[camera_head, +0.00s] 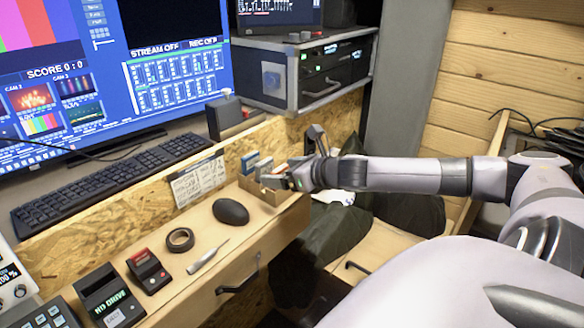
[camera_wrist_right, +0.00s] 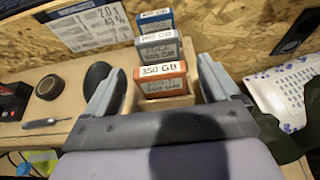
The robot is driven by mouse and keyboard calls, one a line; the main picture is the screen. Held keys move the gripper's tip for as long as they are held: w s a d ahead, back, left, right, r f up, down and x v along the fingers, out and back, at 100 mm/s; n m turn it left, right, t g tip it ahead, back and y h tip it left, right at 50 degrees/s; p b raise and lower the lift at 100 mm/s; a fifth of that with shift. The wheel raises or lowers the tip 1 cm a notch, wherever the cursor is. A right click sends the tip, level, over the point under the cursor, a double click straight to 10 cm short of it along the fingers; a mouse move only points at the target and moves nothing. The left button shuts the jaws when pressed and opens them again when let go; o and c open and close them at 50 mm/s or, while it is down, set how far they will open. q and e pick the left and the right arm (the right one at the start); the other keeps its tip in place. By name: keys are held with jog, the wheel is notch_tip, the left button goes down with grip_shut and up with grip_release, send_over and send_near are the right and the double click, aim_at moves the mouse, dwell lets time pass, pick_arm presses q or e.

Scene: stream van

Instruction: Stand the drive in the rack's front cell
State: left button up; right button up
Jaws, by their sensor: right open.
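An orange-fronted drive labelled 350 GB (camera_wrist_right: 162,82) stands upright at the near end of the small wooden rack (camera_wrist_right: 168,104). Behind it in the rack stand a grey drive (camera_wrist_right: 157,46) and a blue drive (camera_wrist_right: 155,20). In the head view the rack (camera_head: 272,197) sits at the desk's right end, partly covered by my right gripper (camera_head: 297,176). In the right wrist view my right gripper (camera_wrist_right: 161,78) is open, one finger on each side of the orange drive. Whether the fingers touch it, and how deep it sits, I cannot tell. My left gripper is not in view.
A black mouse (camera_head: 230,212), a tape roll (camera_head: 181,240), a grey tool (camera_head: 207,257), a red-topped black box (camera_head: 148,271) and a black drive dock (camera_head: 110,297) lie along the desk. A chipboard ledge with a keyboard (camera_head: 112,183) rises behind. Bare desk shows beside the mouse.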

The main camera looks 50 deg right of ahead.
jog(key=shift+s+d+r, duration=0.1)
jog(key=shift+s+d, duration=0.1)
jog(key=shift+s, duration=0.35)
jog(key=shift+s+a+r, duration=0.15)
jog(key=shift+s+r, duration=0.15)
jog(key=shift+s, duration=0.3)
jog(key=shift+s+r+p, duration=0.3)
jog(key=shift+s+p, duration=0.2)
jog(key=shift+p, duration=0.2)
jog(key=shift+s+r+p, duration=0.3)
jog(key=shift+s+p, duration=0.35)
jog(key=shift+p, duration=0.15)
jog(key=shift+p+v, duration=1.1)
jog(key=shift+p, duration=0.3)
jog(key=shift+f, duration=0.1)
